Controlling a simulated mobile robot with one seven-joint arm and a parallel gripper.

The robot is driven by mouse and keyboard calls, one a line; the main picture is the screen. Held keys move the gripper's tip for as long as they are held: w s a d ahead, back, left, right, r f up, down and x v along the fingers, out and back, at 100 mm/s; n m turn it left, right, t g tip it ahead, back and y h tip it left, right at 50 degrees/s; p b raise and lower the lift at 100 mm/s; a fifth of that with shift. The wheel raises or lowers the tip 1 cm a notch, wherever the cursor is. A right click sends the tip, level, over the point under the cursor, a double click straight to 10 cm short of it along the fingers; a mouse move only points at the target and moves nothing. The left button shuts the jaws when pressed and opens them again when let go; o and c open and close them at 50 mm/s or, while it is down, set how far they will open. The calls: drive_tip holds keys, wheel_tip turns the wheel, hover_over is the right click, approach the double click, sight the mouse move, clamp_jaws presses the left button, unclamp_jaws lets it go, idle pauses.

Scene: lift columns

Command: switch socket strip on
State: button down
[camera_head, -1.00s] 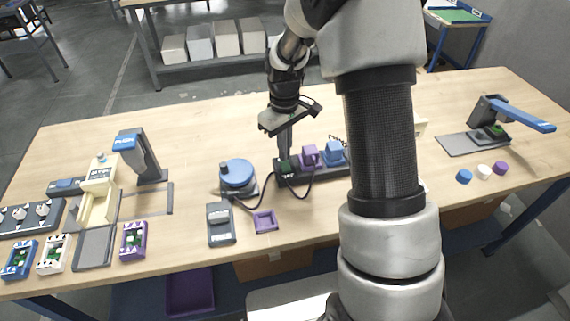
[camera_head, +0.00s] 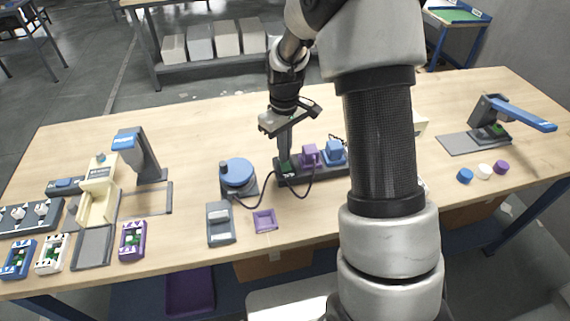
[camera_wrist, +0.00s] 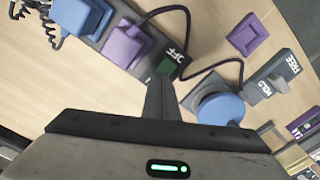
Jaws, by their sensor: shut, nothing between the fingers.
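The socket strip (camera_head: 318,169) is a dark bar near the middle of the table, with a purple plug (camera_head: 310,156) and a blue plug (camera_head: 334,152) in it. Its green switch (camera_wrist: 168,67) is at the end beside the purple plug, with the word OFF next to it in the wrist view. My gripper (camera_head: 285,163) is shut and empty, pointing down at the switch end. In the wrist view its fingertips (camera_wrist: 160,82) are at the switch and cover part of it. I cannot tell whether they touch it.
A blue round knob device (camera_head: 238,175) stands left of the strip, with a dark cable beside it. A grey box (camera_head: 220,223) and a purple tray (camera_head: 265,221) lie in front. A beige fixture (camera_head: 97,195) is further left. The table behind the strip is clear.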

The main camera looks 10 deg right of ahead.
drive_tip(key=shift+f, duration=0.45)
drive_tip(key=shift+r, duration=0.1)
wheel_tip(320, 180, up, 7)
drive_tip(key=p, duration=0.4)
idle(0.5)
idle(0.3)
